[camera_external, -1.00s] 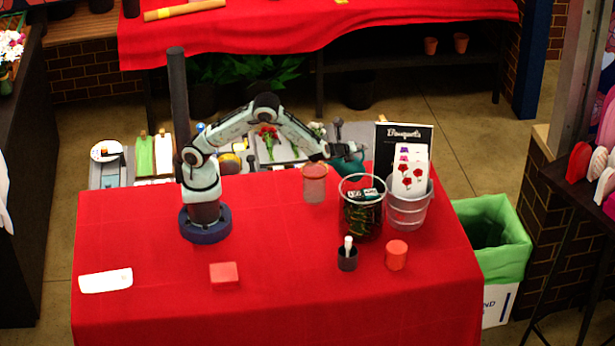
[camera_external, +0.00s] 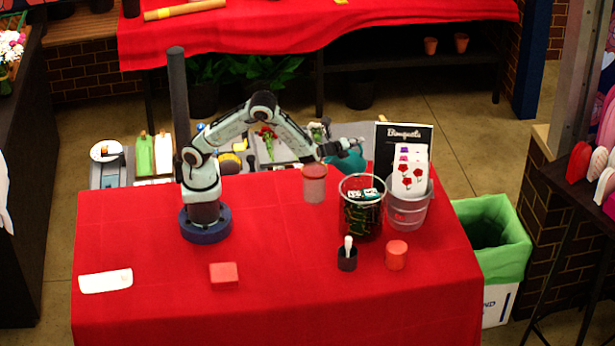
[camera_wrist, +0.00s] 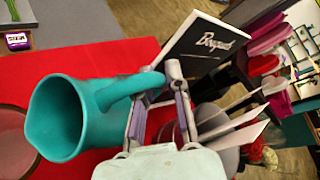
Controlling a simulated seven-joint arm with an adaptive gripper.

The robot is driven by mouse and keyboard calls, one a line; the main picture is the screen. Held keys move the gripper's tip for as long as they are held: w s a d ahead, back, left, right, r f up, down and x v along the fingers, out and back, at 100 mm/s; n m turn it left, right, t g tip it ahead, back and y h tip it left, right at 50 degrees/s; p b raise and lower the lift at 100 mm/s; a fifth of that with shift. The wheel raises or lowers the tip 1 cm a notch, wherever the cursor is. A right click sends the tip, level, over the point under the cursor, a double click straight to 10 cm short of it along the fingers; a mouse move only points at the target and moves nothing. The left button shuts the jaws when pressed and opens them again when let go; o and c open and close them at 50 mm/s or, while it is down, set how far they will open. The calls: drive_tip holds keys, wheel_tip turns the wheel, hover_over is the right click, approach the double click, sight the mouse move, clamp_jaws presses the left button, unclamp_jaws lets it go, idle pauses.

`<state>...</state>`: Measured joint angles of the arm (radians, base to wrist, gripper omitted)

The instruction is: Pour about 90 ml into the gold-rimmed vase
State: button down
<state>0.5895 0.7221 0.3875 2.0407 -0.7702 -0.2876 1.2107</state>
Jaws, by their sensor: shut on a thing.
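A teal pitcher (camera_wrist: 62,118) hangs in my gripper (camera_wrist: 158,92), whose fingers are shut on its handle. It also shows at the table's far side in the external view (camera_external: 350,159), partly hidden by my gripper (camera_external: 338,150). In the wrist view its open mouth faces left and the inside looks empty of visible liquid. A small clear vase with a gold-brown rim (camera_external: 314,186) stands upright left of the pitcher. Part of its round rim (camera_wrist: 36,158) shows at the wrist view's left edge, beside the pitcher's mouth. I see no stream, and the vase's liquid level cannot be told.
A larger glass container (camera_external: 361,222) with dark contents and a clear bucket with cards (camera_external: 408,212) stand right of the vase. A black sign (camera_external: 411,136) is behind them. A small dark pot (camera_external: 347,260) and red cylinder (camera_external: 396,255) are in front.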

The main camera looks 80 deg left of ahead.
drive_tip(key=shift+s+a+r+n+t, duration=0.15)
drive_tip(key=shift+s+r+n+t, duration=0.15)
drive_tip(key=shift+s+r+t, duration=0.25)
drive_tip(key=shift+s+r+n+t+y+p, duration=0.3)
drive_tip(key=shift+s+r+n+t+p, duration=0.1)
drive_tip(key=shift+r+p, duration=0.15)
idle(1.1)
drive_tip(key=shift+s+a+r+n, duration=0.15)
drive_tip(key=shift+s+n, duration=0.05)
drive_tip(key=shift+s, duration=0.3)
drive_tip(key=shift+s+a+r+n, duration=0.1)
drive_tip(key=shift+s+r+n, duration=0.1)
drive_tip(key=shift+s, duration=0.25)
drive_tip(key=w+f, duration=0.1)
drive_tip(key=w+f+m+g, duration=0.2)
drive_tip(key=w, duration=0.1)
drive_tip(key=shift+w+d, duration=0.1)
drive_tip(key=shift+d, duration=0.3)
drive_tip(key=shift+w+d+f+m+g+h, duration=0.1)
drive_tip(key=shift+w+f+m+g+h, duration=0.15)
drive_tip(key=shift+f+m+g, duration=0.25)
drive_tip(key=shift+w+f+m+g+h, duration=0.15)
drive_tip(key=shift+w+f+m+g, duration=0.15)
drive_tip(key=shift+f+g, duration=0.2)
drive_tip(key=shift+f, duration=0.15)
idle(0.7)
